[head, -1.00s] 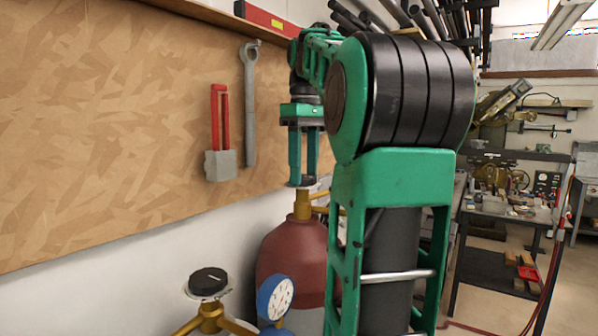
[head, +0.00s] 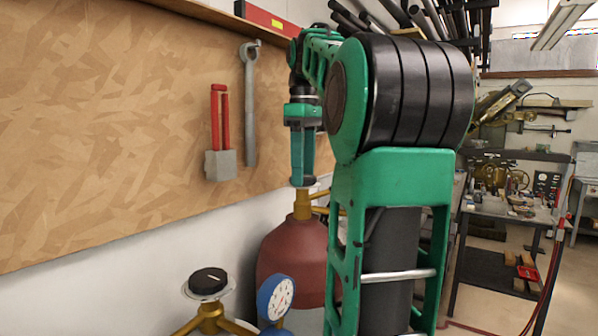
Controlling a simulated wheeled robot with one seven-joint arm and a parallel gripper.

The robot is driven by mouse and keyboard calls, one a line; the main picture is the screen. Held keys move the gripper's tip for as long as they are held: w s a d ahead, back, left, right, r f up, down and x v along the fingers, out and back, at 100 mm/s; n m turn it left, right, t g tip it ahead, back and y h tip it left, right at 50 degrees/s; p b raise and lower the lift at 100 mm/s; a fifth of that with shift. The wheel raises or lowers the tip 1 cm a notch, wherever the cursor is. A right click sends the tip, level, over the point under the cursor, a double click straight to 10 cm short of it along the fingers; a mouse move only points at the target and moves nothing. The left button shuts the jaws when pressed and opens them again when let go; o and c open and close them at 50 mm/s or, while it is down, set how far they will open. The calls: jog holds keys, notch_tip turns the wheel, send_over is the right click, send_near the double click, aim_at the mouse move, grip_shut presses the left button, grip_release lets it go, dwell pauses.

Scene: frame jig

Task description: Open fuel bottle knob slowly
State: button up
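My gripper (head: 302,180) points straight down at the red fuel bottle (head: 290,255) in the head view. Its green fingers now line up almost one behind the other, so the gap between them is hidden. The fingertips are right at the top of the bottle's brass valve (head: 303,204), where a small pale plate edge shows. The knob there is almost wholly hidden by the fingers, and I cannot see whether they press on it. The bottle looks upright, and my arm covers its right side.
A second brass valve (head: 209,318) with a black knob (head: 208,280) stands in front, beside a blue gauge (head: 275,298). The wooden board (head: 110,130) at left carries a wrench (head: 249,110) and a red-handled tool (head: 220,165). A workbench (head: 505,210) stands at right.

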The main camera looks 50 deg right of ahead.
jog(key=shift+o, duration=0.9)
notch_tip(320, 180, up, 7)
jog(key=shift+w+r, duration=0.1)
jog(key=shift+r, duration=0.1)
dwell(0.3)
